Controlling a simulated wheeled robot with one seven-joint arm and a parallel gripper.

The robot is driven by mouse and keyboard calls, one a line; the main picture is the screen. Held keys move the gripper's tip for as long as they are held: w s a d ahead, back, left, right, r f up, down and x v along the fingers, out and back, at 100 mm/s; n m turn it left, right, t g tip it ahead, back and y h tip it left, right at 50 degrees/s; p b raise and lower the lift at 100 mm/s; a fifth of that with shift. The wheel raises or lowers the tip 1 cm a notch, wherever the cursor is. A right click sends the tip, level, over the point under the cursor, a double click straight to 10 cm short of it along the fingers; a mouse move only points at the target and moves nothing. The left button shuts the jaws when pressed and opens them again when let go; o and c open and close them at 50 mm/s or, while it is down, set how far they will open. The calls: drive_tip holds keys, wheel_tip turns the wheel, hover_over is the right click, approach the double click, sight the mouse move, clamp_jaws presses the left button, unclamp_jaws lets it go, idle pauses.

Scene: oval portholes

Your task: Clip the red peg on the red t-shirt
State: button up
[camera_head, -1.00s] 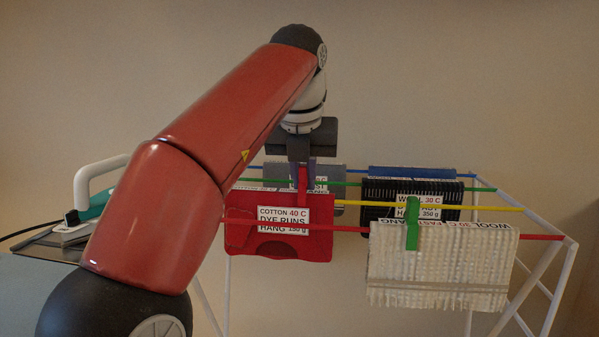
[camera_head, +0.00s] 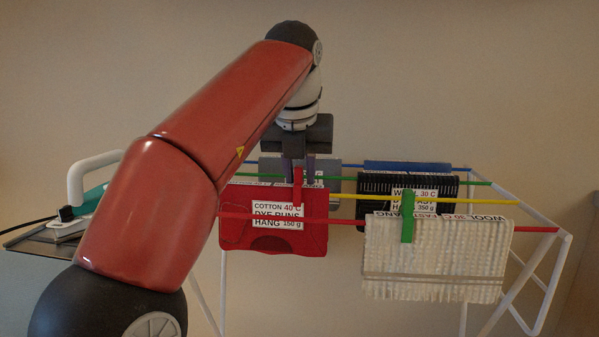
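My gripper (camera_head: 299,172) points down above the shirt's right part. The red peg (camera_head: 298,187) is upright between its two fingers, which appear shut on it. The peg's lower end overlaps the top right of the label. I cannot tell whether the peg grips the cloth or is in front of it.
A cream wool garment (camera_head: 435,262) with a green peg (camera_head: 408,217) hangs to the right on the red line. A black garment (camera_head: 370,205), a grey one (camera_head: 270,168) and a blue one (camera_head: 415,166) hang behind. An iron (camera_head: 75,215) stands at left.

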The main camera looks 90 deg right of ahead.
sight(300, 166)
drive_tip(key=shift+o, duration=1.2)
drive_tip(key=p+v, duration=0.2)
drive_tip(key=v, duration=0.4)
drive_tip(key=shift+p, duration=0.4)
drive_tip(key=shift+v, duration=0.9)
